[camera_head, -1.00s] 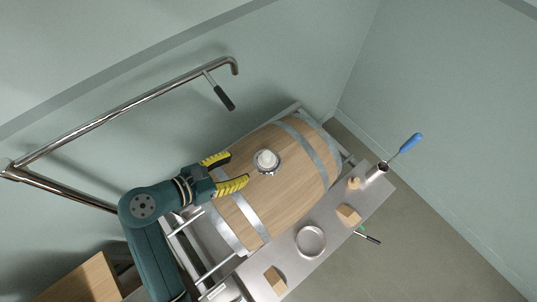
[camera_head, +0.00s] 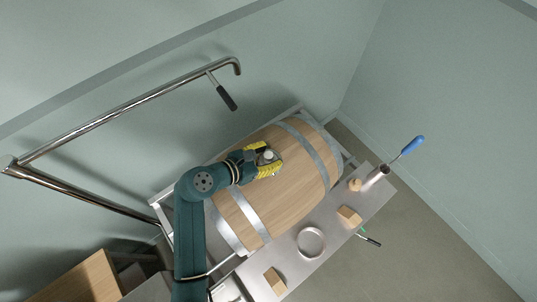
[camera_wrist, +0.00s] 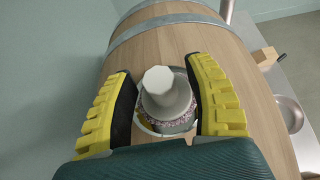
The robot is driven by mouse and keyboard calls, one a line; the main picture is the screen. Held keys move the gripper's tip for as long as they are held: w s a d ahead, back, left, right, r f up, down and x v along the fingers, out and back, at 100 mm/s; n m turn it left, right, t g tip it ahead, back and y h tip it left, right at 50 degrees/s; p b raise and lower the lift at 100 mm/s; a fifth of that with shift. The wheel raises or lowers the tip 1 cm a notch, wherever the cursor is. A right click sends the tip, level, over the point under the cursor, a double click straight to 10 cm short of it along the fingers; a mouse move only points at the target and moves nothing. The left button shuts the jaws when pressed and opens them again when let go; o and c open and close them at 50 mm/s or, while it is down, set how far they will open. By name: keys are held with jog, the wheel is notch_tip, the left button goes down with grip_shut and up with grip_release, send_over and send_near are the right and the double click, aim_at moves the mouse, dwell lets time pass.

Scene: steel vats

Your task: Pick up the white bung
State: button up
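The white bung (camera_wrist: 166,92) stands in a ringed hole on top of the wooden barrel (camera_head: 292,200). In the head view the bung (camera_head: 268,155) shows as a small pale spot between the yellow fingers. My gripper (camera_head: 268,160) has come over the barrel top with one finger on each side of the bung. In the wrist view my gripper (camera_wrist: 165,100) is open, with a narrow gap between each black finger pad and the bung. A pinkish, speckled band shows around the bung's base inside the metal ring.
A bent steel pipe (camera_head: 120,112) with a black-handled lever (camera_head: 227,98) stands on the left. The shelf has free room between items.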

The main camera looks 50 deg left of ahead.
grip_shut()
